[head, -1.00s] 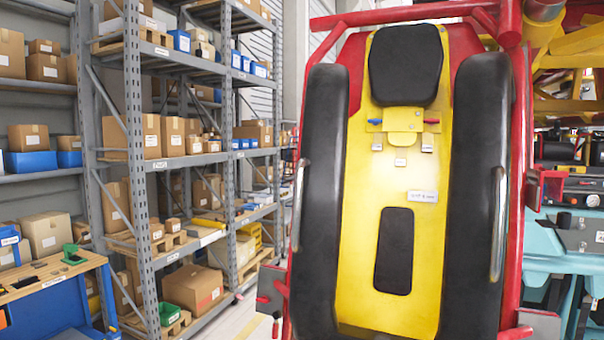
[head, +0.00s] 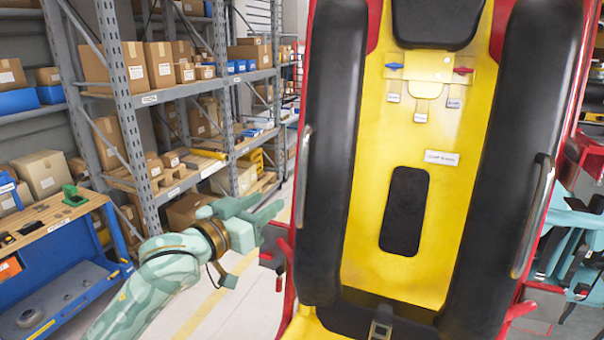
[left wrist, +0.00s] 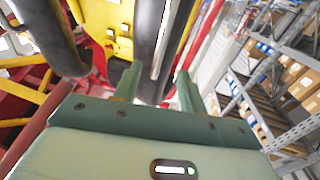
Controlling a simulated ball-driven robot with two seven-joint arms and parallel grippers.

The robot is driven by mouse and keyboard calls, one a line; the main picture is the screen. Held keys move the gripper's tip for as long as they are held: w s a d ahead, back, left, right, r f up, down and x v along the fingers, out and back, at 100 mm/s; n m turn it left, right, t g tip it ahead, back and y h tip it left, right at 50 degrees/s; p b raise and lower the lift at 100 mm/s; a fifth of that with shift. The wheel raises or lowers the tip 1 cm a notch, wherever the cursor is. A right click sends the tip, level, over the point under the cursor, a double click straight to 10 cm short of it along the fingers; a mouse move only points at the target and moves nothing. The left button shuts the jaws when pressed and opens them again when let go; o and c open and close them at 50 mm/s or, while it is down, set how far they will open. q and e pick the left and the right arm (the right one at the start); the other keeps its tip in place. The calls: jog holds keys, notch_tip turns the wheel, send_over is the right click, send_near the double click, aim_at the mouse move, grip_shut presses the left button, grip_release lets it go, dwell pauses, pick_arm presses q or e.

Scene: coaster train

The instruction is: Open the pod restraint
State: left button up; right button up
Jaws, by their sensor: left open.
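The pod restraint (head: 420,258) fills the right half of the head view, a yellow panel between two long black pads with a black headrest pad above. A metal grab bar runs along the left pad (head: 303,165) and another along the right pad (head: 534,215). Small red handles (head: 273,257) stick out low on the pod's left side. My left gripper (head: 274,222) is open and empty, its fingers pointing right at the pod's left side, near these handles. In the left wrist view its fingers (left wrist: 157,86) frame the black pad and metal bar. My right gripper is out of view.
Grey shelving (head: 130,95) with cardboard boxes stands at the left. A blue workbench (head: 60,250) is at the lower left. Open floor lies between the shelving and the pod. Teal machinery (head: 572,230) is at the right edge.

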pick_arm(q)
send_near(299, 179)
jog(key=x, duration=0.2)
jog(key=p+x, duration=0.2)
jog(key=x, duration=0.5)
jog(key=shift+w+d, duration=0.2)
jog(key=shift+w, duration=0.1)
jog(key=shift+x, duration=0.85)
jog(key=shift+f, duration=0.1)
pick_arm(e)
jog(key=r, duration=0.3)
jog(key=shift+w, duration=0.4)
pick_arm(q)
jog(key=shift+s, duration=0.1)
grip_shut()
